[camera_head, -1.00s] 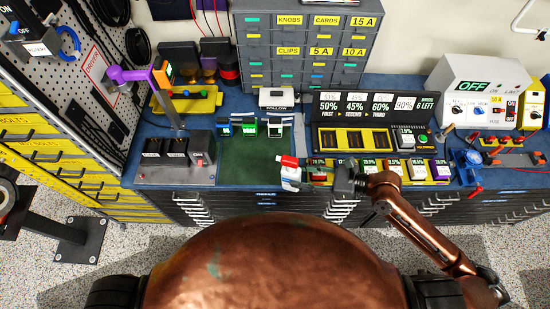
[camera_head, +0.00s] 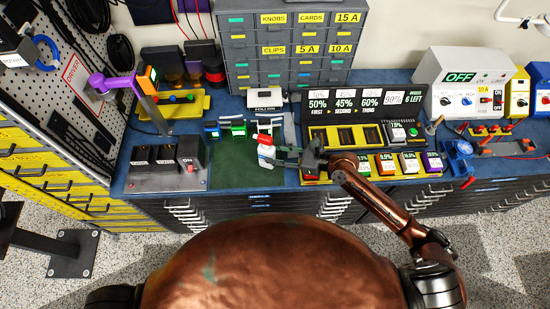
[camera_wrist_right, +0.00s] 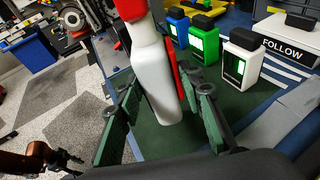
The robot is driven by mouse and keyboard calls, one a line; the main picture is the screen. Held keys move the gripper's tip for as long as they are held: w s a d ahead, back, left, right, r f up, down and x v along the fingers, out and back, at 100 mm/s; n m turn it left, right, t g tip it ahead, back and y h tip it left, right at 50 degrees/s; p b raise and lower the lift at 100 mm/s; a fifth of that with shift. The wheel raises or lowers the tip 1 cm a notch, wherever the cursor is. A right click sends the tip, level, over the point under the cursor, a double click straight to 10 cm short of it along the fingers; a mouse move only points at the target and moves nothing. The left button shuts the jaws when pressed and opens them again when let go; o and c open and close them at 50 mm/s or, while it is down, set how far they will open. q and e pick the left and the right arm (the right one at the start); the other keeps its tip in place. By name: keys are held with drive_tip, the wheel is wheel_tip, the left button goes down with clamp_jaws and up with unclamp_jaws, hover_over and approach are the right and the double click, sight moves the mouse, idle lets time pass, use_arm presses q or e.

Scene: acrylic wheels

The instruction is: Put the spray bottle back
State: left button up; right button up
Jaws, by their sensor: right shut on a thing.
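The white spray bottle (camera_head: 265,152) with a red top is held over the green mat (camera_head: 231,174) in the head view. In the right wrist view the white body of the bottle (camera_wrist_right: 157,78) stands between the green finger pads, its red top cut off by the upper edge. My right gripper (camera_head: 283,155) is shut on it, and its pads also show in the right wrist view (camera_wrist_right: 160,112). A copper arm with a dark gripper (camera_wrist_right: 62,160), which looks like my left one, is small at the wrist view's lower left; its jaws are unclear.
Small blue (camera_wrist_right: 178,28), green (camera_wrist_right: 204,40) and white (camera_wrist_right: 240,60) black-capped bottles stand behind the spray bottle. A FOLLOW box (camera_head: 264,103) is behind them.

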drive_tip(key=shift+w+a+f, duration=0.2)
drive_tip(key=shift+w+f, duration=0.1)
drive_tip(key=shift+w, duration=0.05)
wheel_tip(320, 180, down, 3)
drive_tip(key=shift+f+b, duration=0.1)
drive_tip(key=shift+b, duration=0.3)
drive_tip(key=o, duration=0.8)
drive_tip(key=shift+c, duration=0.2)
drive_tip(key=b+v, duration=0.1)
drive_tip(key=v, duration=1.1)
